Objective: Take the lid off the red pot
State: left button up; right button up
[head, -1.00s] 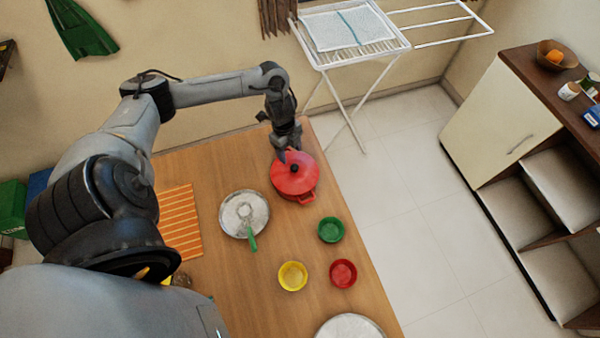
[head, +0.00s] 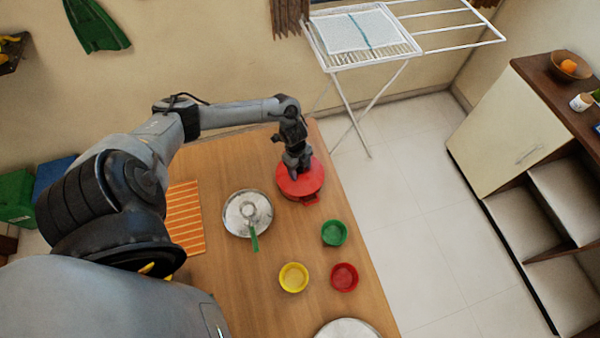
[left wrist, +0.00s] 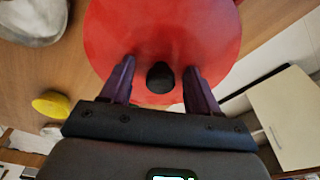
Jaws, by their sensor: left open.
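The red pot (head: 310,198) stands at the far right corner of the wooden table, with its red lid (head: 297,186) on it. The lid fills the upper middle of the left wrist view (left wrist: 165,40). Its black knob (left wrist: 160,76) sits between the two fingers of my left gripper (left wrist: 159,80). The fingers are open, one on each side of the knob, with gaps showing. In the head view my left gripper (head: 296,172) is over the lid and hides the knob. My right gripper is not in view.
A steel pan or lid (head: 236,222) with a green-handled tool lies left of the pot. Green (head: 334,233), yellow (head: 293,278) and red (head: 344,277) bowls stand nearer. An orange striped mat (head: 184,215) lies at left. The table's right edge is close to the pot.

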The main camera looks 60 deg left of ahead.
pick_arm(q)
jog(key=shift+f, duration=0.1)
grip_shut()
dwell(0.3)
